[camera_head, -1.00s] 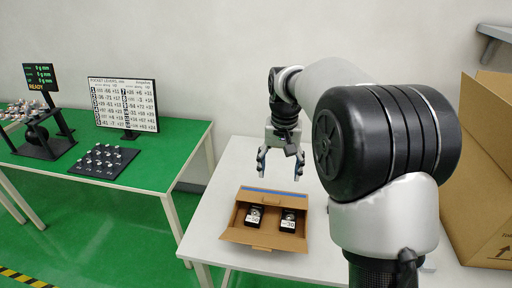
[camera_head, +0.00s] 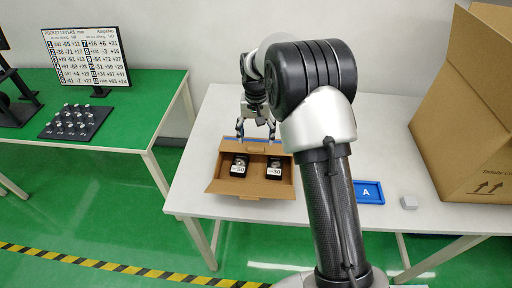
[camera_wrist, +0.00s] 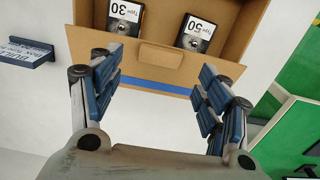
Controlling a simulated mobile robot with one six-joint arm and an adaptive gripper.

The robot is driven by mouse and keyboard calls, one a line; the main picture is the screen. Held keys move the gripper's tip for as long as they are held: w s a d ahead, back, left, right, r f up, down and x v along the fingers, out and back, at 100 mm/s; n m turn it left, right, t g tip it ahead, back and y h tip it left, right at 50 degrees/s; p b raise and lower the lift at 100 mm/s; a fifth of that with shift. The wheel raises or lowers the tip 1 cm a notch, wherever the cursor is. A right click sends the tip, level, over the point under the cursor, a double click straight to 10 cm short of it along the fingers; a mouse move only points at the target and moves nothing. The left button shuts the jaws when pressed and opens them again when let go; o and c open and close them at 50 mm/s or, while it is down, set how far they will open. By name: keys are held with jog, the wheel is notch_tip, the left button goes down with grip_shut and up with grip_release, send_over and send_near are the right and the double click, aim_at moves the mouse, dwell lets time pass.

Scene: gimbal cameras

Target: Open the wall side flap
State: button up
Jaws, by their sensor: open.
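The small open cardboard box (camera_head: 285,188) sits on the white table, with two black items labelled 50 (camera_head: 239,166) and 30 (camera_head: 274,168) inside. Its side toward me has a flap (camera_head: 246,188) folded outward. The wall side (camera_wrist: 145,70) of the box shows in the wrist view, with a small tab (camera_wrist: 160,55) and a blue strip (camera_wrist: 150,84) along it. I cannot tell exactly how the wall side flap is folded. My gripper (camera_head: 256,134) is open and empty, pointing down at the wall side edge. In the wrist view its fingers (camera_wrist: 160,85) straddle the tab's line without visible contact.
A large cardboard carton (camera_head: 468,110) stands on the right of the table. A blue tray marked A (camera_head: 367,192) and a small grey block (camera_head: 408,202) lie near it. A green table (camera_head: 130,125) with a number board (camera_head: 87,57) stands to the left.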

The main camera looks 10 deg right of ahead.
aim_at(256, 148)
notch_tip(256, 148, down, 5)
jog(key=shift+r+b, duration=0.1)
jog(key=shift+b, duration=0.4)
jog(key=c, duration=1.5)
jog(key=shift+r+p, duration=0.2)
jog(key=shift+p, duration=0.3)
